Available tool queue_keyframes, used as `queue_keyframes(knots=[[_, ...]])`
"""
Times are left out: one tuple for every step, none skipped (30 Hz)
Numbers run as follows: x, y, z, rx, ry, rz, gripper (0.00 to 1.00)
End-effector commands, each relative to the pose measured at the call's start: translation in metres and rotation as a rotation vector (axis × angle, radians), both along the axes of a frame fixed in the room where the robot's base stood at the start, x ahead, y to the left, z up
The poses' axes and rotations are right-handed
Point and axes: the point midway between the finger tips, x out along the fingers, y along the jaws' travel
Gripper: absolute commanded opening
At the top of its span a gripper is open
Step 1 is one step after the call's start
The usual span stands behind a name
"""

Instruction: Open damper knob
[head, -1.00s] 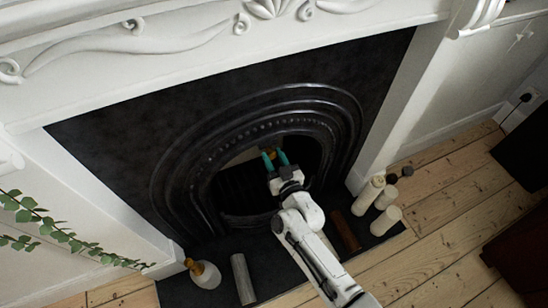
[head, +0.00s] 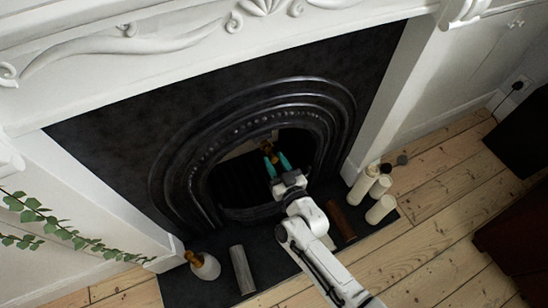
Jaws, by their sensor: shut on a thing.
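The damper knob (head: 268,147) is a small brass-brown piece in the upper part of the dark arched fireplace opening. My gripper (head: 275,156) reaches into the opening from the front. Its two teal fingers are around the lower part of the knob and shut on it. The exact contact is small and partly hidden by the fingers, and the knob's mount is lost in shadow.
The black cast-iron arch (head: 178,165) surrounds the opening closely.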

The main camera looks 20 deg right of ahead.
Motion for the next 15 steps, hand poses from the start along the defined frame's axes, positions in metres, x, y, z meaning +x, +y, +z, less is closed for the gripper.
queue_keyframes(knots=[[0.0003, -0.0001, -0.0002, 0.0, 0.0, 0.0, 0.0], [0.0003, -0.0001, -0.0002, 0.0, 0.0, -0.001, 0.37], [0.0004, -0.0001, -0.0001, 0.0, -0.001, -0.001, 0.41], [0.0004, -0.0001, -0.0001, 0.0, -0.001, -0.001, 0.44], [0.0005, -0.0001, -0.0001, 0.0, -0.001, 0.0, 0.47], [0.0005, -0.0001, 0.0, 0.0, -0.001, 0.0, 0.51], [0.0005, -0.0001, 0.0, 0.0, -0.001, 0.0, 0.53], [0.0006, -0.0001, 0.0, 0.0, -0.001, 0.0, 0.56], [0.0006, 0.0, 0.0, 0.0, -0.001, 0.0, 0.6], [0.0006, 0.0, 0.0, 0.0, -0.001, 0.0, 0.6], [0.0006, 0.0, 0.0001, 0.0, -0.001, 0.0, 0.6], [0.0006, 0.0, 0.0001, 0.0, -0.001, 0.0, 0.6], [0.0006, 0.0, 0.0001, 0.0, -0.001, 0.0, 0.6], [0.0007, 0.0, 0.0001, 0.0, -0.001, 0.0, 0.6], [0.0005, 0.0, 0.0001, 0.0, -0.001, 0.0, 0.6]])
